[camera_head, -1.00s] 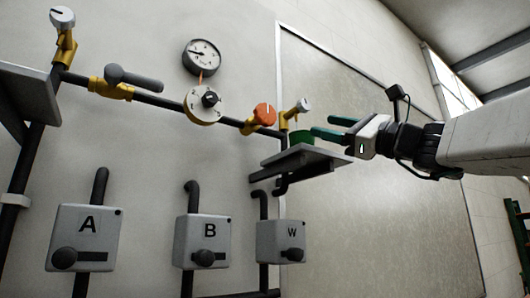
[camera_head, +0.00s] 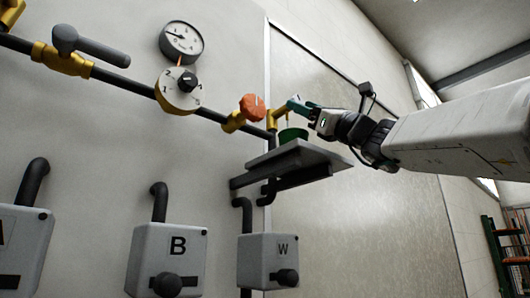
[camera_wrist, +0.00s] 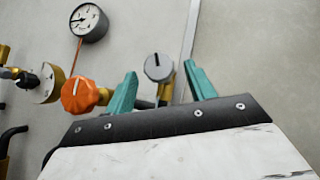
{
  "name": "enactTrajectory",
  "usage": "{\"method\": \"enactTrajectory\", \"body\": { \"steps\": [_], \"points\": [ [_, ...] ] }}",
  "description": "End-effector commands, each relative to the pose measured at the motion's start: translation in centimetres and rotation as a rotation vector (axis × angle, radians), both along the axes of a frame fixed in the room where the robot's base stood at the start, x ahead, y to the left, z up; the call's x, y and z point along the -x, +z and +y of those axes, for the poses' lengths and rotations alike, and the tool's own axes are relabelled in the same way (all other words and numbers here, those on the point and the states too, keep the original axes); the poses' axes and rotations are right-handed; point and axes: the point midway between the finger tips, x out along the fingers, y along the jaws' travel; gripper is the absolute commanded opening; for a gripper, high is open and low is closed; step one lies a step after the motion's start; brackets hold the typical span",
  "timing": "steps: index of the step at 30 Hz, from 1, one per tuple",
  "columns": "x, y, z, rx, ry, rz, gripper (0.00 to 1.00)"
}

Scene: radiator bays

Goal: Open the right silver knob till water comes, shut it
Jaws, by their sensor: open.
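The right silver knob (camera_wrist: 158,67) is a round grey cap with a dark mark on its face, on a brass valve. In the wrist view it shows between my gripper's two teal fingers (camera_wrist: 160,88), which are apart on either side of it. Whether they touch it I cannot tell. In the head view my gripper (camera_head: 298,106) is at the brass valve (camera_head: 273,121) and largely covers the knob. A green cup (camera_head: 292,135) stands under the valve on a grey shelf. I cannot make out water for certain.
An orange knob (camera_head: 253,107) is close to the left of the valve, on the same dark pipe. Further left are a white dial (camera_head: 178,92), a pressure gauge (camera_head: 181,42) and a lever valve (camera_head: 95,47). The grey shelf (camera_head: 318,160) juts out below my gripper.

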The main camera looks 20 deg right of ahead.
Motion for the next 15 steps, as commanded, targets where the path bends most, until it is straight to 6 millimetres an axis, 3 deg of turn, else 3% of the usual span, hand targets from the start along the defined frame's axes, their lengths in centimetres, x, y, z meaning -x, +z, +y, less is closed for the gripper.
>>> {"method": "enactTrajectory", "body": {
  "steps": [6, 15],
  "points": [
    [-1.5, 1.7, 1.3, 0.001, -0.001, -0.001, 0.55],
    [-1.8, 2.1, 1.4, 0.001, -0.005, 0.000, 0.55]
  ]
}}
